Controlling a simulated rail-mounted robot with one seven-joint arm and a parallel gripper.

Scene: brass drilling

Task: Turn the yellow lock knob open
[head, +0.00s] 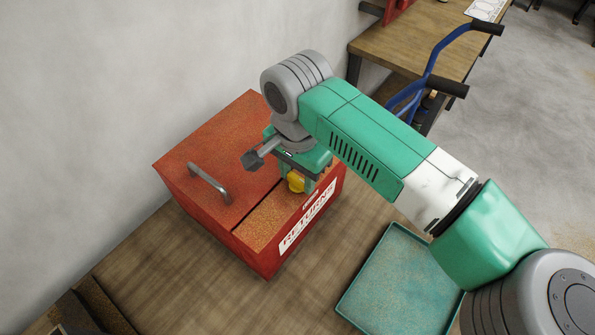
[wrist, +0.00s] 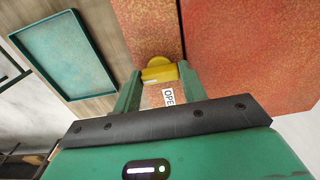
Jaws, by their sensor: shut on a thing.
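The yellow lock knob (head: 296,181) sits on the top of the red box (head: 215,150), near its front edge. My gripper (head: 299,186) reaches down over the box from above and is shut on the knob. In the wrist view the knob (wrist: 159,72) lies between the two green fingertips (wrist: 160,76), with its bar running roughly from finger to finger. The rest of the knob's surroundings is partly hidden by the fingers.
The box lid has a grey handle (head: 209,182) and the front carries a white "RETURNS" label (head: 308,216). A teal tray (head: 405,283) lies on the wooden table (head: 185,290) to the right. A blue hand truck (head: 428,75) stands behind my arm.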

